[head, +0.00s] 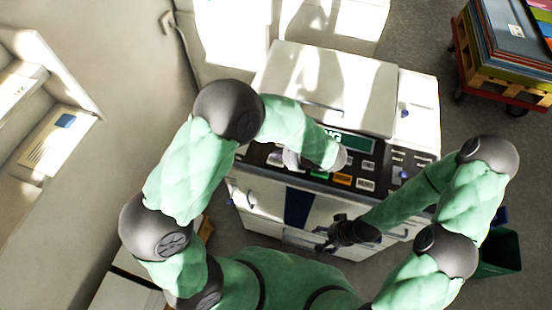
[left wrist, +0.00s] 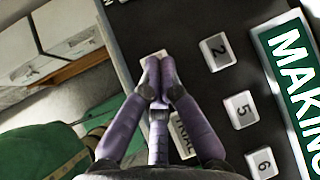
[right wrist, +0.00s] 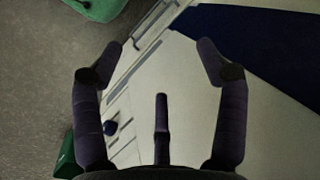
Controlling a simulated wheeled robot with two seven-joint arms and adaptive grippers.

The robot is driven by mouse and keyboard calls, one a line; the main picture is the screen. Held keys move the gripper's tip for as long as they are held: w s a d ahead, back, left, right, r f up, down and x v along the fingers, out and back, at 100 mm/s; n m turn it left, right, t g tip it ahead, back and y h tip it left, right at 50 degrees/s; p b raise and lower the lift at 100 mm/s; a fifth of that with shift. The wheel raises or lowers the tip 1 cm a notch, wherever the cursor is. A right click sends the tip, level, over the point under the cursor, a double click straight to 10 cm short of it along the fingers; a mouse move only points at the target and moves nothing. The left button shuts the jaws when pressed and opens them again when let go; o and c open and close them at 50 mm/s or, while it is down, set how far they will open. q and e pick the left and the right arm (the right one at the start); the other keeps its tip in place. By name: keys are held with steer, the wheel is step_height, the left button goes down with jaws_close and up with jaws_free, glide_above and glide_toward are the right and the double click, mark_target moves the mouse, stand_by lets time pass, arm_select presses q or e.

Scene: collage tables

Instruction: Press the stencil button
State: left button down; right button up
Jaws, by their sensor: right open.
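The machine's dark control panel (head: 375,177) carries several light keys, a green key (head: 320,174) and an orange key (head: 342,179). Their small labels are too blurred in the head view to pick out the stencil button. My left gripper (left wrist: 157,68) is shut and empty, its fingertips together over or on a light key (left wrist: 150,54) whose label is hidden. I cannot tell whether they touch. A key marked TRIAL (left wrist: 180,138) is partly behind the fingers; keys 2 (left wrist: 217,51), 5 (left wrist: 241,109) and 6 (left wrist: 262,163) lie to the right. My right gripper (right wrist: 160,58) is open and empty, by the machine's front.
A green sign (left wrist: 290,75) reading MAKING stands beyond the number keys. The machine's pale lid (head: 325,85) is behind the panel. A red cart (head: 497,75) with stacked boards is at the upper right. A dark green bin (head: 500,255) stands at the right.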

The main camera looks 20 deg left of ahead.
mark_target(278, 162)
arm_select(q)
steer(key=shift+r+p, duration=1.75)
steer(key=shift+r, duration=0.75)
